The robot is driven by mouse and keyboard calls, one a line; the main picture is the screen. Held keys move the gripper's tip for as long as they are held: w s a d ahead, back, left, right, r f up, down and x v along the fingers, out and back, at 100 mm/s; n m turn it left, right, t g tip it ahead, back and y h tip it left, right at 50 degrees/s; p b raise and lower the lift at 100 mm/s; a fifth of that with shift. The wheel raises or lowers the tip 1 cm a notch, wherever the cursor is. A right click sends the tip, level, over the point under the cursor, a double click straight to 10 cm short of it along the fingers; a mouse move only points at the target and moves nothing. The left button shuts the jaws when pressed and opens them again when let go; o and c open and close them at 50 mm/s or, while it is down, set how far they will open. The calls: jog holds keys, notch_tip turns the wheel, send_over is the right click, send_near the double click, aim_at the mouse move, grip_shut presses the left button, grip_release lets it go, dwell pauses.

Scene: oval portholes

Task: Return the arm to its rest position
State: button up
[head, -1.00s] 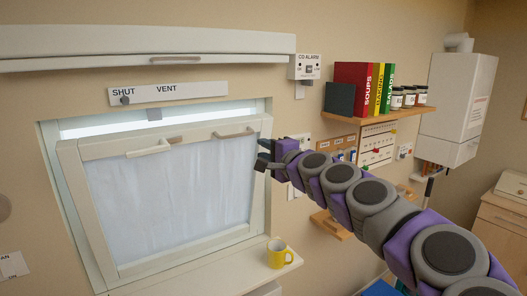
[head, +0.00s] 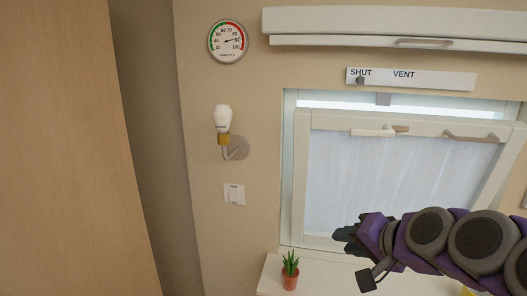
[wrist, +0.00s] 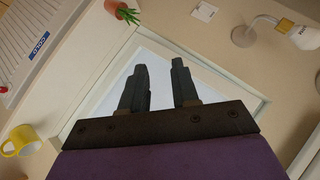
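My arm, purple and dark grey, reaches in from the lower right in the head view. My gripper (head: 360,258) is in front of the lower part of the window (head: 385,185). In the wrist view the two dark fingers of my gripper (wrist: 158,85) stand apart with nothing between them. The window pane is tilted out at the top inside its white frame and shows behind the fingers. The arm hides the lower right of the window.
A potted plant (head: 290,270) stands on the window sill (head: 268,284). A wall lamp (head: 223,125), a switch (head: 234,194) and a humidity dial (head: 229,41) are on the wall. A wooden panel (head: 75,150) fills the left. A yellow mug (wrist: 22,141) shows in the wrist view.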

jog(key=s+a+f+n+g+b, duration=0.1)
jog(key=s+a+f+n+g, duration=0.25)
jog(key=s+a+f, duration=0.45)
jog(key=s+d+f+n+g+h+b, duration=0.1)
jog(key=s+d+f+g+h, duration=0.1)
jog(key=s+f+g, duration=0.2)
jog(key=s+d+f+n+g+h+b, duration=0.1)
jog(key=s+f+g, duration=0.3)
jog(key=s+f, duration=0.6)
jog(key=s+d+n+h, duration=0.1)
jog(key=s, duration=0.5)
jog(key=shift+d+f+h+b, duration=0.2)
jog(key=shift+f+h+b, duration=0.1)
jog(key=shift+f, duration=0.05)
jog(key=shift+c, duration=0.4)
